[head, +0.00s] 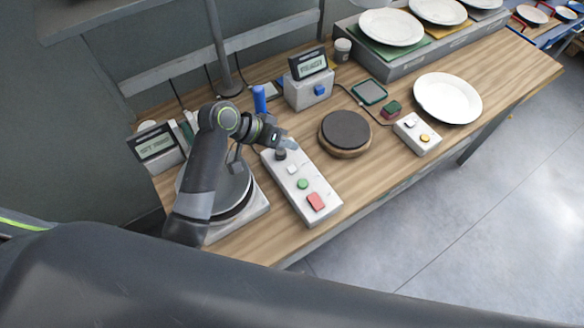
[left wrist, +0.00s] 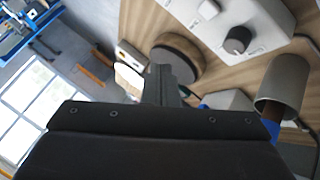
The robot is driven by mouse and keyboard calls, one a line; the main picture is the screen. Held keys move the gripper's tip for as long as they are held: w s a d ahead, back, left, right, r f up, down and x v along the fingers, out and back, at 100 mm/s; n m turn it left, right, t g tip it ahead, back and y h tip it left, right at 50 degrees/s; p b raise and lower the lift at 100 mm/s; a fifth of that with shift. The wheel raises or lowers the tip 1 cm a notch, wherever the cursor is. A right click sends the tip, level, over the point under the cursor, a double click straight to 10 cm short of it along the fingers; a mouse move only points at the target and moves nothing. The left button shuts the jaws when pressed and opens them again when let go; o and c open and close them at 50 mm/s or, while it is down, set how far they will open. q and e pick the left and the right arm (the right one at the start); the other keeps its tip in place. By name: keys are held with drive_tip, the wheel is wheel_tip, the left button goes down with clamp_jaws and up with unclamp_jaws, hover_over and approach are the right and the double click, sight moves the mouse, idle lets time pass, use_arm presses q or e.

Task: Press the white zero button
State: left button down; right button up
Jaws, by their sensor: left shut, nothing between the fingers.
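A smaller white box (head: 418,134) carries another white button (head: 410,123) and an orange one (head: 425,138). I cannot read which white one is marked zero. My left gripper (head: 290,144) is shut and empty, just beyond the knob end of the long box, apparently above the bench. The left wrist view shows its fingers (left wrist: 165,85), the knob (left wrist: 237,38) and a white button (left wrist: 208,10).
A round dark pad (head: 345,130) and a white plate (head: 447,97) lie right of the long box. A round-topped device (head: 245,212) is under my left arm. Displays (head: 308,63) and (head: 155,145) stand behind. Several plates sit on a grey raised stand (head: 400,66).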

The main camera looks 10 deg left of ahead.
use_arm(q)
drive_tip(key=b, duration=0.7)
hover_over(288, 170)
wheel_tip(288, 170, down, 7)
drive_tip(key=shift+f, duration=0.6)
idle(0.7)
drive_tip(key=shift+f, duration=0.1)
idle(0.4)
drive_tip(key=shift+f, duration=0.25)
